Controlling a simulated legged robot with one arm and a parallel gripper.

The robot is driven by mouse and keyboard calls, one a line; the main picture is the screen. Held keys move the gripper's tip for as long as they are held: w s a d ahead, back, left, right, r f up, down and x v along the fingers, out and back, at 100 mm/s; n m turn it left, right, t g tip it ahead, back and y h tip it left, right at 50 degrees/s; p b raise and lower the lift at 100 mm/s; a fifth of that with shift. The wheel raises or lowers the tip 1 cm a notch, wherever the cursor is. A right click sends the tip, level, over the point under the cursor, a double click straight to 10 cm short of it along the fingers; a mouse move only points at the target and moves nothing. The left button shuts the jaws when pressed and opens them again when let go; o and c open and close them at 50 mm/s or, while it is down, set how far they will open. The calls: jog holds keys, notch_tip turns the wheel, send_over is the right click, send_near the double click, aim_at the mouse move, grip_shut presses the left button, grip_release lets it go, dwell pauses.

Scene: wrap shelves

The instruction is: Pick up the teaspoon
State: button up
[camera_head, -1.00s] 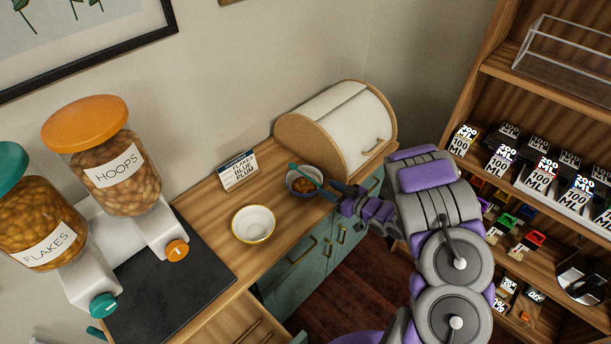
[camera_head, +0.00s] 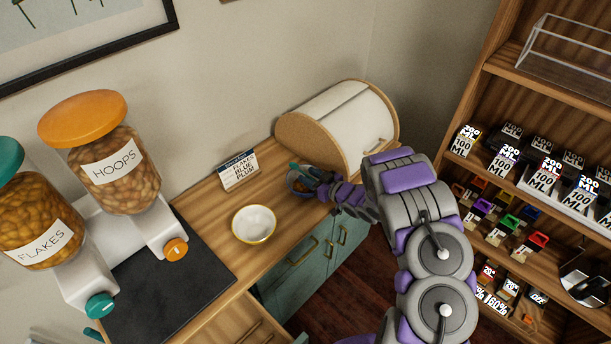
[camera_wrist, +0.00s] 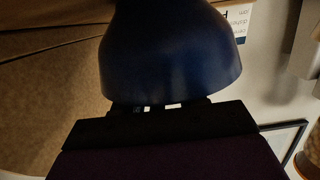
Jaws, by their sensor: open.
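A small bowl (camera_head: 294,186), dark blue outside, stands on the wooden counter; in the wrist view its dark blue outer wall (camera_wrist: 170,50) fills the upper middle. The teal teaspoon (camera_head: 293,168) shows as a short strip at the bowl's rim, largely hidden by my gripper. My gripper (camera_head: 318,176) is open, at the bowl's right side and partly over it. In the wrist view my gripper (camera_wrist: 160,107) is close against the bowl's wall. The teaspoon cannot be made out there, and I cannot tell if it is between the fingers.
A rounded bread bin (camera_head: 340,120) stands just behind my gripper. A card (camera_head: 239,171) stands left of the blue bowl. A white bowl (camera_head: 254,224) with a yellow rim is nearer the front. Cereal dispensers (camera_head: 115,165) stand at left, and a filled shelf (camera_head: 540,160) at right.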

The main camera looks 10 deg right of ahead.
aim_at(311, 177)
jog(key=shift+c, duration=0.3)
grip_shut()
jog(key=shift+s, duration=0.1)
jog(key=shift+r, duration=0.1)
jog(key=shift+r, duration=0.5)
notch_tip(311, 177, up, 2)
jog(key=shift+r+p, duration=0.25)
jog(key=shift+p, duration=0.25)
jog(key=s+d+r+p, duration=0.1)
jog(key=s, duration=1.5)
jog(key=shift+d+r, duration=0.2)
